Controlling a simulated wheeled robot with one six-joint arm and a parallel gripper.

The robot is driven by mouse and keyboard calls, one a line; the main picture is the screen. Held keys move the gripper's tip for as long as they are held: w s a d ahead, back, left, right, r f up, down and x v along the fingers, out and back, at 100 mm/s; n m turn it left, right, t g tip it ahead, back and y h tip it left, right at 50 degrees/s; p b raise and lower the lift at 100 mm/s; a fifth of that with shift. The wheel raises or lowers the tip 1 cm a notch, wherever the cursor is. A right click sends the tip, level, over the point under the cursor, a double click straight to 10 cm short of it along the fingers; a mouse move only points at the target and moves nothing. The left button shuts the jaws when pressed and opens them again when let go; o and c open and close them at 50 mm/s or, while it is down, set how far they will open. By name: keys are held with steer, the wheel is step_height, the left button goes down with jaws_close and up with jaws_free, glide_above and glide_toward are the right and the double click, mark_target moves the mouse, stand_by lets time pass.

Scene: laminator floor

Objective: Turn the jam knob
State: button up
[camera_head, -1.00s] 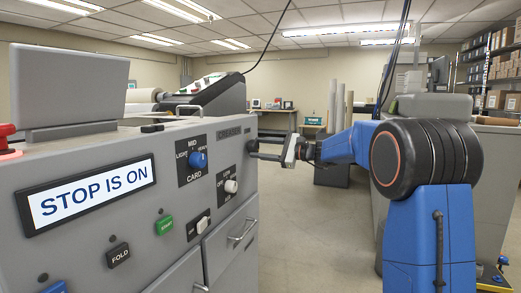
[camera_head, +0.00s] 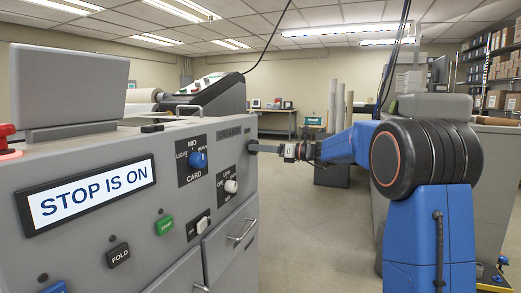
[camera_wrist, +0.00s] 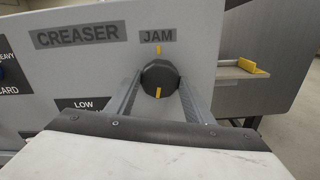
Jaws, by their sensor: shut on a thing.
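The jam knob (camera_wrist: 160,76) is a dark round knob under the JAM label on the grey creaser panel, in the wrist view. Its yellow pointer line faces down, and a yellow mark sits on the panel above it. My gripper (camera_wrist: 158,88) has a finger on each side of the knob and is shut on it. In the head view my gripper (camera_head: 262,148) reaches the right end of the machine's front; the knob is hardly visible there behind the fingers.
The creaser machine (camera_head: 130,210) fills the left, with a blue card knob (camera_head: 198,160), a white knob (camera_head: 231,186), a green START button (camera_head: 164,225) and a screen (camera_head: 88,193) reading "STOP IS ON". Open floor (camera_head: 310,230) lies right of it.

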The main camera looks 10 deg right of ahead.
steer(key=m, duration=0.9)
steer(key=shift+f, duration=0.15)
steer(key=shift+m, duration=0.4)
steer(key=o, duration=1)
steer(key=shift+o, duration=0.2)
steer(key=v, duration=1.7)
steer(key=shift+s+d, duration=0.15)
